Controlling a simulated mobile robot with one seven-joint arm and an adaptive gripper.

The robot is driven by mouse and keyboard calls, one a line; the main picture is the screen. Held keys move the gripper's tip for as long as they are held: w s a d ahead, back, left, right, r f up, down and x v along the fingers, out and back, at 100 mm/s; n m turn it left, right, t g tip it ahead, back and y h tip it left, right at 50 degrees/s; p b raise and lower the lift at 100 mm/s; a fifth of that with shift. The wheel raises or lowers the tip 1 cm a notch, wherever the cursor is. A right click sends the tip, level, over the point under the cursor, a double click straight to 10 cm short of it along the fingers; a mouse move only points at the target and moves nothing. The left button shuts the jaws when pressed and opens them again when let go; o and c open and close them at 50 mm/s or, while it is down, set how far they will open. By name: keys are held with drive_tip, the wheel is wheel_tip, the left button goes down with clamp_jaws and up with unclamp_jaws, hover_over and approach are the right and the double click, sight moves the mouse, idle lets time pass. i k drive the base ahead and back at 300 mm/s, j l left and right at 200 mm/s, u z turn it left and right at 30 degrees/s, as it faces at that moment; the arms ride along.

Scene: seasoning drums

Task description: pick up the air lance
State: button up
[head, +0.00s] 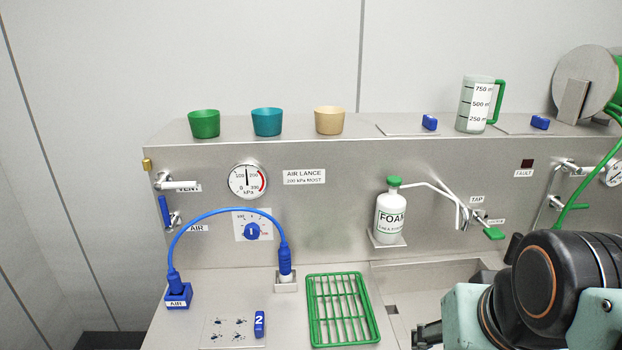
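The air lance (285,262) looks to be the upright blue handle in a small steel holder (286,286) on the counter, below the AIR LANCE label. A blue hose (222,210) arches from its top over to a blue AIR socket block (178,295) at left. My arm enters at the lower right. A dark part that seems to be my gripper (427,335) shows at the bottom edge, to the right of the lance and apart from it. Its fingers are mostly cut off, so I cannot tell whether it is open.
A green rack (342,310) lies right of the lance, with a sink (440,278) beyond. A white FOAM bottle (391,215) stands on a wall bracket. A card (230,335) and a blue "2" block (259,324) lie in front. Cups and a jug (477,105) line the ledge.

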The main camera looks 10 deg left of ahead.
sight(286, 275)
drive_tip(key=i+j+z, duration=0.15)
drive_tip(key=j+z, duration=0.35)
drive_tip(key=j, duration=0.15)
drive_tip(key=j+z, duration=0.5)
drive_tip(key=j, duration=0.15)
